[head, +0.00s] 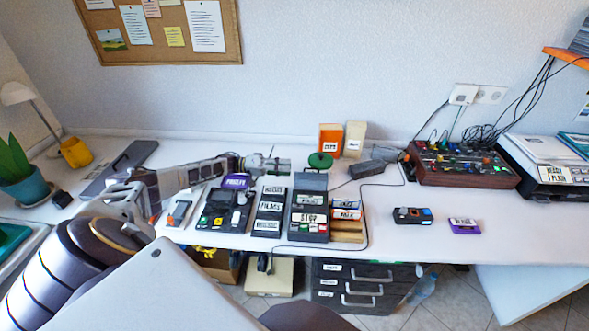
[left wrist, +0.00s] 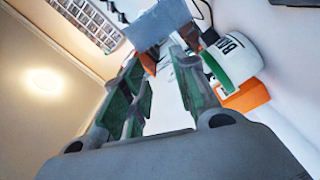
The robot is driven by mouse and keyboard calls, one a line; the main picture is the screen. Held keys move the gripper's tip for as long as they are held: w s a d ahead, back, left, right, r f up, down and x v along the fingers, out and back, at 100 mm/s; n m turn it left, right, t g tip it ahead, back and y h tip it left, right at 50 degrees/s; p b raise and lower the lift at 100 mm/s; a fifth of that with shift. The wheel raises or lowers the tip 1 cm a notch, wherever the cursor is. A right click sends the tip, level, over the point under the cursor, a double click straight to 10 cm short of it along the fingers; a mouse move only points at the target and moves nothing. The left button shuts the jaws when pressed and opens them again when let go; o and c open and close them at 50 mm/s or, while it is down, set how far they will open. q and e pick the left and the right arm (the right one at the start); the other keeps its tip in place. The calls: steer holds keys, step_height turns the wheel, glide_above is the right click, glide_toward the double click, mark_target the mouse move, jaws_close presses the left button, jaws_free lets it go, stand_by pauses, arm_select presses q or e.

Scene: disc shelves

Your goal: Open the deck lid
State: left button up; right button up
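The dark deck (head: 309,217) has a "STOP" label and small coloured buttons, and sits at the front middle of the desk. A plain grey panel (head: 311,181) at its back edge looks like its lid; I cannot tell its exact angle. My left gripper (head: 277,165) is above the desk, just behind and left of that panel. In the left wrist view the green-padded fingers (left wrist: 160,65) are apart with nothing held between them. A blue-grey panel (left wrist: 158,25) shows beyond the fingertips, apparently the lid; contact cannot be told. My right gripper is not in view.
Other dark units stand left of the deck, including a labelled one (head: 269,207). A green disc (head: 320,160), an orange box (head: 330,138) and a cream box (head: 354,138) are behind. A mixer (head: 462,164) stands right. A small camera-like device (head: 412,215) lies on clearer desk.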

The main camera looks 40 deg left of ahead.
arm_select(q)
steer(key=shift+v, duration=1.65)
